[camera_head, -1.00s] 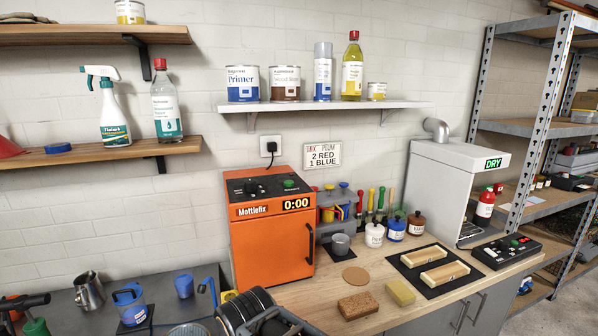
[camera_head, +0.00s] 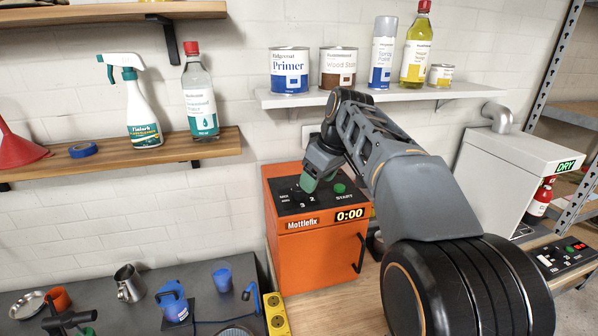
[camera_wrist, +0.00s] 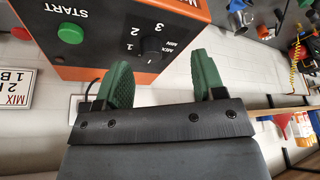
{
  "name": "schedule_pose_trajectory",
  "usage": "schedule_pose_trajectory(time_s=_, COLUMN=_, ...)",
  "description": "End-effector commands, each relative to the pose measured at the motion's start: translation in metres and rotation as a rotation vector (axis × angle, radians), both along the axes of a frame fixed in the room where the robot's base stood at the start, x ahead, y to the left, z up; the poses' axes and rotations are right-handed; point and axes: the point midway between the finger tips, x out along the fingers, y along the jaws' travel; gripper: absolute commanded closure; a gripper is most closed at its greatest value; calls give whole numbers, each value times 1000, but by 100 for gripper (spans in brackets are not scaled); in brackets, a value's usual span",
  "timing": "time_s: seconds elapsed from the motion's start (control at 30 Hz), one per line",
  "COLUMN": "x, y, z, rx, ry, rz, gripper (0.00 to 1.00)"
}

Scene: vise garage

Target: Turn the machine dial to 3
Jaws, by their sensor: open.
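The orange Mottlefix machine (camera_head: 312,262) stands against the wall at the centre of the head view, with a dark control panel on top. Its black dial (camera_wrist: 152,47) shows in the wrist view beside printed numbers, including 2 and 3. I cannot tell which number its pointer faces. My gripper (camera_head: 308,182), with green fingers, is over the panel at the dial and largely hides it in the head view. In the wrist view the fingers (camera_wrist: 161,65) are apart, with the dial in line with the gap between them. Contact cannot be made out.
A green START button (camera_head: 340,188) is right of the dial, and the display (camera_head: 350,214) reads 0:00. A shelf (camera_head: 440,95) with cans and bottles hangs above my arm. A grey machine (camera_head: 500,172) stands at right. A blue jug (camera_head: 172,302) is on the dark counter at left.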

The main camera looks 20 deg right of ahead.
Motion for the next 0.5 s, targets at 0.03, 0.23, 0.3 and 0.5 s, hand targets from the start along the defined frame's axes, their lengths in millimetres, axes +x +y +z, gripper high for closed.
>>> schedule_pose_trajectory(time_s=0.03, x=11, y=-4, z=19, rx=4, ry=-7, rz=36, gripper=37)
schedule_pose_trajectory(time_s=0.23, x=33, y=-11, z=50, rx=9, ry=-35, rz=160, gripper=37)
schedule_pose_trajectory(time_s=0.3, x=37, y=-12, z=54, rx=9, ry=-40, rz=185, gripper=37)
schedule_pose_trajectory(time_s=0.5, x=45, y=-9, z=44, rx=11, ry=-45, rz=214, gripper=37)
